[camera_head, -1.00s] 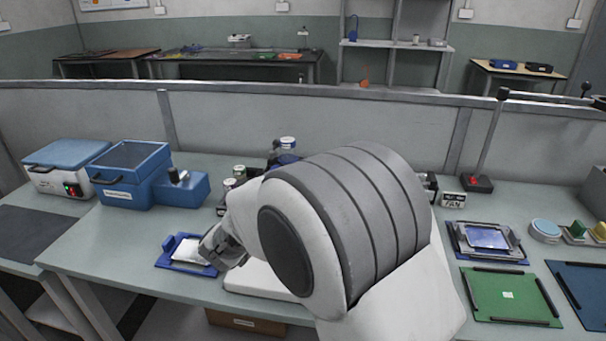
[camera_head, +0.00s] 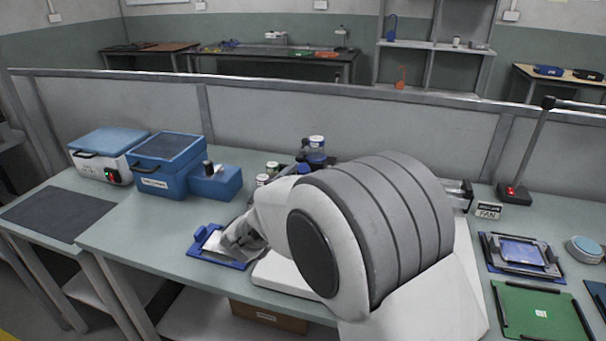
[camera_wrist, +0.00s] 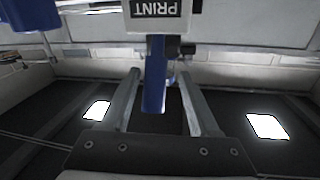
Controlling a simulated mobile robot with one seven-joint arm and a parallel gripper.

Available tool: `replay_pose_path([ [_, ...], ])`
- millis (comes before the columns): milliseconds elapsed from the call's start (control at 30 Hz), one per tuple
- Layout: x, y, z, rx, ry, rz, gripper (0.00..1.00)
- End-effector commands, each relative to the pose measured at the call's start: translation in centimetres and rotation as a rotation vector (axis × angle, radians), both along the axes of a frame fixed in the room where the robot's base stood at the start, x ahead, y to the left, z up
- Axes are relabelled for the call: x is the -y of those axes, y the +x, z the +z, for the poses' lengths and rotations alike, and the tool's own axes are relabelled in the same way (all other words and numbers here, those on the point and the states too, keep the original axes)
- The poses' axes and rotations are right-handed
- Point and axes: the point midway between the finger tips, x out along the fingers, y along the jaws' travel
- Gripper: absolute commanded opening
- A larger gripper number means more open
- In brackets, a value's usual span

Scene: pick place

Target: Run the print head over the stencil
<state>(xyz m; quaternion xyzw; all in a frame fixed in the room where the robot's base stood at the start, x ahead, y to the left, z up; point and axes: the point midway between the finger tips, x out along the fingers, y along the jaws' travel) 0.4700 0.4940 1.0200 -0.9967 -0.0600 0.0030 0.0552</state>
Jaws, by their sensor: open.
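In the wrist view my gripper (camera_wrist: 160,72) is open. Its two fingers are on either side of an upright blue bar (camera_wrist: 154,85), with visible gaps. The bar rises from a part labelled PRINT (camera_wrist: 158,9), which looks like the print head; this view is upside down. In the head view a blue frame with a silvery sheet (camera_head: 210,240), perhaps the stencil, lies near the table's front edge. A grey part of my arm covers its right side. My arm hides much of the bench middle, and I cannot make out my fingers there.
Blue-lidded boxes (camera_head: 166,165) and a smaller blue block (camera_head: 217,183) stand at the left. Small jars (camera_head: 262,180) and a blue device (camera_head: 315,156) stand behind my arm.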

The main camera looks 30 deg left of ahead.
Motion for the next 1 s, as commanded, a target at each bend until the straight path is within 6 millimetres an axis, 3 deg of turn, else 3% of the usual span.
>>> replay_pose_path([
  [267,0.1,-1.4,0.0,0.000,0.000,0.000,0.62],
  [800,1.6,-13.6,0.0,-0.001,-0.001,0.003,0.62],
  [1000,1.9,-16.4,0.0,-0.001,0.000,0.001,0.62],
])
